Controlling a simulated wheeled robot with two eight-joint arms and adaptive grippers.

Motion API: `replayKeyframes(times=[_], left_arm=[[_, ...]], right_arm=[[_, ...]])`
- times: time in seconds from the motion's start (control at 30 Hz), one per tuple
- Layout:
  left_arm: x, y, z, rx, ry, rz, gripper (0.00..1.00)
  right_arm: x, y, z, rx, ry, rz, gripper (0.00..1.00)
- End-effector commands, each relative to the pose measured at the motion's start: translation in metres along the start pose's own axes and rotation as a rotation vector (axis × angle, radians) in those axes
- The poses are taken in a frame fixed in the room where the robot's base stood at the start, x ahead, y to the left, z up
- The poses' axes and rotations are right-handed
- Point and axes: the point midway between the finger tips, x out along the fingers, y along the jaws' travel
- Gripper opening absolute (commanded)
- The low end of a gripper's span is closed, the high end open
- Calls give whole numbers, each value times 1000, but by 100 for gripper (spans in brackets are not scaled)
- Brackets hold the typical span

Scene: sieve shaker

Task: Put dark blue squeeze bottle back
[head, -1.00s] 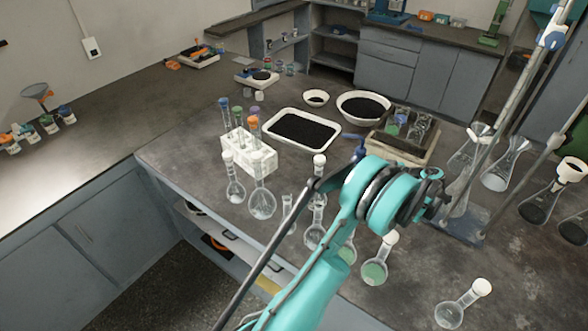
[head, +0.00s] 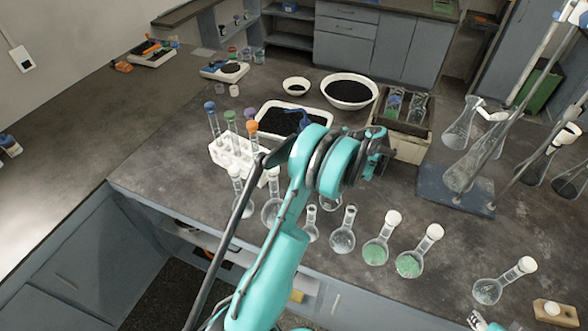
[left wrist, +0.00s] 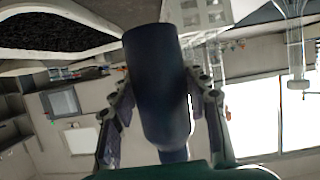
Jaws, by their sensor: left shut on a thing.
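The dark blue squeeze bottle (left wrist: 155,85) fills the middle of the left wrist view, between the two fingers of my left gripper (left wrist: 160,105), which is shut on it. In the head view a small dark blue part of the bottle (head: 303,118) shows over the white tray of black grains, just beyond my teal left wrist.
A white rack (head: 236,158) with capped tubes stands left of my left arm. Several glass flasks (head: 377,250) line the front edge. A large white bowl (head: 350,104) and a grey sample box (head: 410,148) stand behind. A stand (head: 457,190) is at right. Left counter is mostly clear.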

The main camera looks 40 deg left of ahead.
Motion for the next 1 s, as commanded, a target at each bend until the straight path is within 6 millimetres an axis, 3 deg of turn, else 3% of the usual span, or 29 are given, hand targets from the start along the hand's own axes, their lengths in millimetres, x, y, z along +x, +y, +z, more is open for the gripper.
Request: replayKeyframes(times=[0.43, 1.0], left_arm=[[2, 0, 3, 0, 1, -1, 39], [33, 0, 79, 0, 1, -1, 39]], right_arm=[[1, 0, 1, 0, 0, 0, 39], [28, 0, 20, 0, 0, 0, 39]])
